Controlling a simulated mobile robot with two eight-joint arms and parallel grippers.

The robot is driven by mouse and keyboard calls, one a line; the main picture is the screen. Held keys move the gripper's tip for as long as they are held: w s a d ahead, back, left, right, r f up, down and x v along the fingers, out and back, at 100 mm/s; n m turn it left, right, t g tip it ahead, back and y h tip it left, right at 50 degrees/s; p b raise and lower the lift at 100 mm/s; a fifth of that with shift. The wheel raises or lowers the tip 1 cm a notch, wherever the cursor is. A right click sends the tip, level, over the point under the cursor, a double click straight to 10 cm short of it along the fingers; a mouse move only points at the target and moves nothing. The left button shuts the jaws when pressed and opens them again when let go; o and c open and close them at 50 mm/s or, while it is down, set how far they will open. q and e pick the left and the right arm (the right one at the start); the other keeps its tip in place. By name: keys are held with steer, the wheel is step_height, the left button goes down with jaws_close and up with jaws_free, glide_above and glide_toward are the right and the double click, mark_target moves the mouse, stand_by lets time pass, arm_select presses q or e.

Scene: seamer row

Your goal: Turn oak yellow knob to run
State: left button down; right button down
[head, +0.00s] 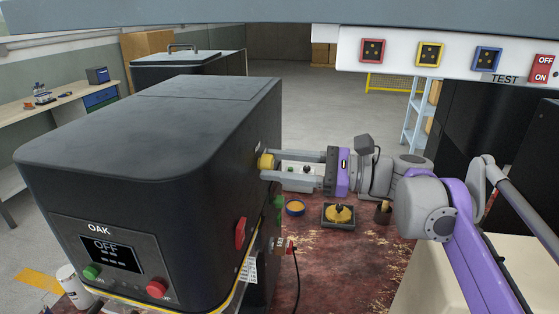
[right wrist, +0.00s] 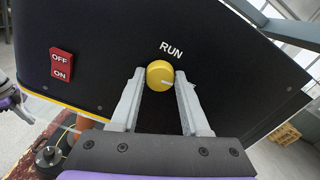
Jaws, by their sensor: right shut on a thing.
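The oak machine (head: 150,130) is a large black cabinet labelled OAK, and its display (head: 105,253) reads OFF. The yellow knob (head: 266,162) sits on its right side face. In the right wrist view the yellow knob (right wrist: 158,73) is below and a little left of the white RUN label (right wrist: 171,50). A pale mark on the knob's face points right. My right gripper (head: 267,168) is shut on the knob, with one finger on each side of it. My left gripper is not in view.
Red (head: 240,233) and green controls are on the machine's same side. A yellow part on a dark base (head: 339,214) and a small round dish (head: 295,208) are on the worn red surface below my right arm. A red OFF/ON switch (right wrist: 61,64) shows in the right wrist view.

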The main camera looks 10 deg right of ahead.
steer(key=n+p, duration=0.3)
steer(key=n, duration=0.1)
steer(key=shift+r, duration=0.15)
steer(key=n+p, duration=0.3)
steer(key=n, duration=0.1)
steer(key=shift+n, duration=0.4)
steer(key=n+p, duration=0.2)
steer(key=n, duration=0.2)
steer(key=shift+n+p, duration=0.3)
arm_select(q)
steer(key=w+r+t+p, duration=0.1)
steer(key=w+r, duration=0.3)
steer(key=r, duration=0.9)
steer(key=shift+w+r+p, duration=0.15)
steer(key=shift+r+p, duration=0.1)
steer(key=shift+p, duration=0.1)
arm_select(e)
steer(key=shift+n, duration=1.6)
steer(key=shift+f, duration=0.2)
steer(key=shift+c, duration=1.9)
jaws_free()
